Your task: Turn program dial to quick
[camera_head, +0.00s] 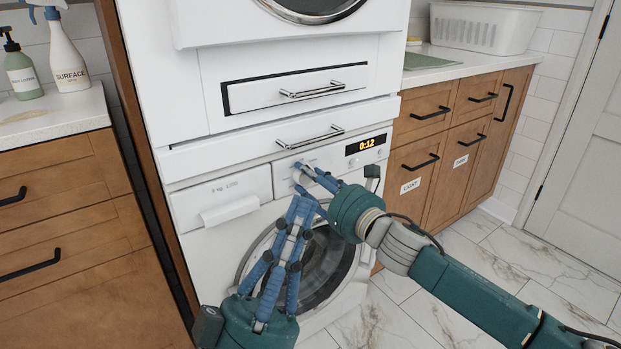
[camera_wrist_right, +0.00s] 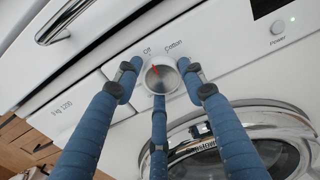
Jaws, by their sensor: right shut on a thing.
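The program dial (camera_wrist_right: 161,76) is a round metal knob on the washing machine's white front panel (camera_wrist_right: 235,60). Its red mark points up and slightly left, toward the printed "Off"; "Cotton" is printed to the right of that. No "quick" label is readable. My right gripper (camera_wrist_right: 160,84) is shut on the dial, with blue fingers at its left, right and lower sides. In the head view my right gripper (camera_head: 305,174) covers most of the dial. My left gripper (camera_head: 301,206) is open and empty in front of the washer, below the panel.
The lit display (camera_head: 366,145) reads 0:12, right of the dial. The detergent drawer (camera_head: 222,199) is left of it, and the round door (camera_head: 318,268) is below. A handled drawer (camera_head: 309,135) sits just above the panel. Wooden cabinets (camera_head: 440,165) stand at the right; marble floor is open there.

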